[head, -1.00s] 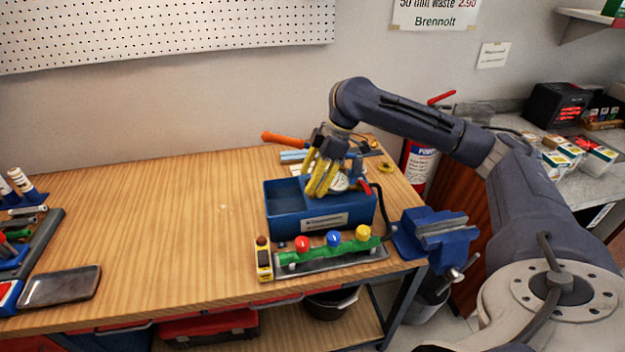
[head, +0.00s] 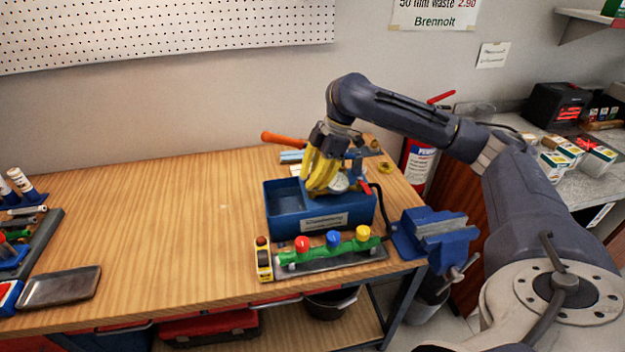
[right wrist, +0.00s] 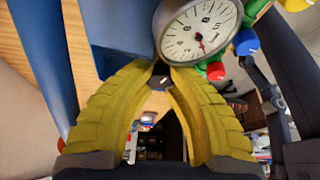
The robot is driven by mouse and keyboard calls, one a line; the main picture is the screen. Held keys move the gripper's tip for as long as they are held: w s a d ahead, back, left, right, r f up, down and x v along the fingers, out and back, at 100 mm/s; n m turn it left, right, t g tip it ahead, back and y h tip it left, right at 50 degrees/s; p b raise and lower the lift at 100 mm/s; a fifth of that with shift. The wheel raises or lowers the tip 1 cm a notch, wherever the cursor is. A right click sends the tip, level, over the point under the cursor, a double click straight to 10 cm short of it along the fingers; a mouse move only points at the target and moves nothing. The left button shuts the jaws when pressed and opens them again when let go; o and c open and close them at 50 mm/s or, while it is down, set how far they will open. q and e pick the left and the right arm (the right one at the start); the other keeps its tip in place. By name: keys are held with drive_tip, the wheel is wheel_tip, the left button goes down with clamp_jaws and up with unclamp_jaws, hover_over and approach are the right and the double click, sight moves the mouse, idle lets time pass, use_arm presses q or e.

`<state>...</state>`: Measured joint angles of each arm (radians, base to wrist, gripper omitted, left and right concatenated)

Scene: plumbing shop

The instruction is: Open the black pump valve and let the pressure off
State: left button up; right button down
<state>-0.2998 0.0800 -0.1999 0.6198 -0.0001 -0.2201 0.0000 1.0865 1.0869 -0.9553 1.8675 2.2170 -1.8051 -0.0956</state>
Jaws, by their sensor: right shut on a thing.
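The blue test pump (head: 287,226) stands on the bench, an open tank with a label on its front. Its round white pressure gauge (right wrist: 200,30) with a red needle fills the top of the right wrist view and shows partly in the head view (head: 339,183). My right gripper (head: 318,190) reaches down over the pump with its yellow fingers. In the right wrist view its fingertips are shut on the small black valve (right wrist: 160,82), beside the gauge. Most of the valve is hidden by the fingers. My left gripper is not in view.
A green manifold (head: 318,250) with red, blue and yellow caps lies in front of the pump. An orange handle (head: 284,138) sticks out behind. The bench's middle left is clear.

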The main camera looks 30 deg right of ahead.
drive_tip(key=shift+n, duration=0.3)
drive_tip(key=c, duration=1.1)
unclamp_jaws()
drive_tip(key=v, duration=1.2)
drive_tip(key=shift+w, duration=0.1)
